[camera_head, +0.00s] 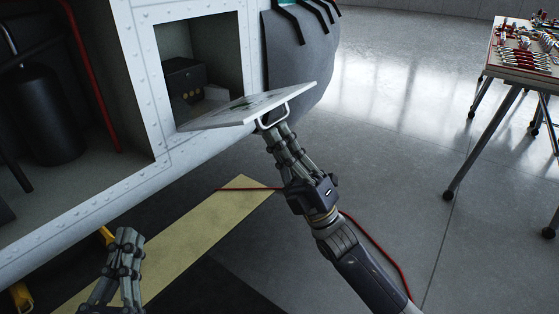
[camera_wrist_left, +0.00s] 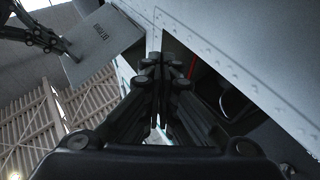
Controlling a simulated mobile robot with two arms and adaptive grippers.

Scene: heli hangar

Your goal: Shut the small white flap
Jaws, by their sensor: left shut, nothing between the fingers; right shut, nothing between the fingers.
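The small white flap (camera_head: 243,108) stands open on the side of the white helicopter body. It juts out from the bottom edge of a square opening (camera_head: 172,42), tilted up toward its outer edge. A handle (camera_head: 288,117) shows at its outer edge. My right gripper (camera_head: 274,128) is shut, with its fingertips at the flap's underside close to the handle; I cannot tell if they touch. My left gripper (camera_head: 130,236) is shut and empty, low at the left, apart from the flap. In the left wrist view the flap (camera_wrist_left: 103,45) shows from below with my right gripper (camera_wrist_left: 62,45) beside it.
A dark box sits inside the opening. A larger open bay at the left holds a black cylinder (camera_head: 45,112). A red cable (camera_head: 375,238) lies on the floor near a yellow stripe (camera_head: 190,235). A wheeled table (camera_head: 520,75) with tools stands far right.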

